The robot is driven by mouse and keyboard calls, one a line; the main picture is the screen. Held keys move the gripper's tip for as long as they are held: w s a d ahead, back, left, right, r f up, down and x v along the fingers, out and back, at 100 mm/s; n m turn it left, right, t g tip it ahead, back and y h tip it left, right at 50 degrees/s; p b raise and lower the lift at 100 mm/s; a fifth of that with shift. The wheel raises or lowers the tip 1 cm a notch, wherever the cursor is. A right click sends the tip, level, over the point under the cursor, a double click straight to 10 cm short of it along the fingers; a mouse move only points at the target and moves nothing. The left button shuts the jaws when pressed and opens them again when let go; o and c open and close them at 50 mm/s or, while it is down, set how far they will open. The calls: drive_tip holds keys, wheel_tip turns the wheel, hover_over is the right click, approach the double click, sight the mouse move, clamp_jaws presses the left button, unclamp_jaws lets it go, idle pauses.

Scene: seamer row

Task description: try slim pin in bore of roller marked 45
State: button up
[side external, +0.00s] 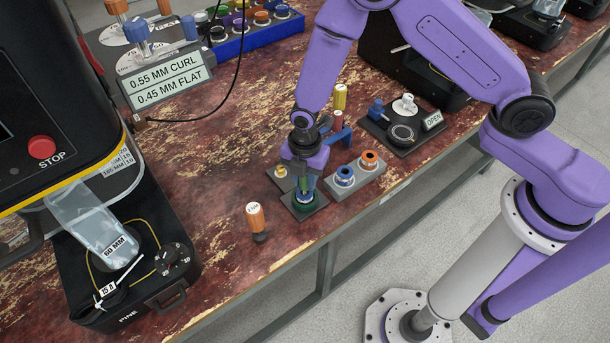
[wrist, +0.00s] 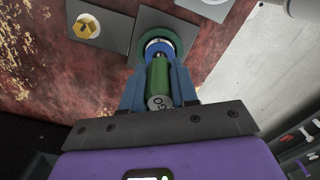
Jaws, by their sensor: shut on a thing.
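My gripper (side external: 303,178) is shut on a green cylindrical handle. In the wrist view the handle (wrist: 158,80) lies between the two blue fingers, its near end lettered "GO". Its far end meets a roller (wrist: 158,46) with a blue-and-white top and a green flange. The roller also shows in the side view (side external: 304,203), on a dark square plate (side external: 322,203) under my gripper. The pin tip and bore are hidden, so I cannot tell how deep the tip is. No 45 mark is readable on the roller.
A grey block (side external: 357,182) with blue and orange rollers stands close right. A small plate with a yellow piece (side external: 281,171) is beside the roller. An orange-handled piece (side external: 255,215) stands front left.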

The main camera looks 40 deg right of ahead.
drive_tip(key=shift+f, duration=0.55)
idle(0.6)
drive_tip(key=shift+r, duration=0.15)
idle(0.7)
drive_tip(key=shift+r, duration=2.35)
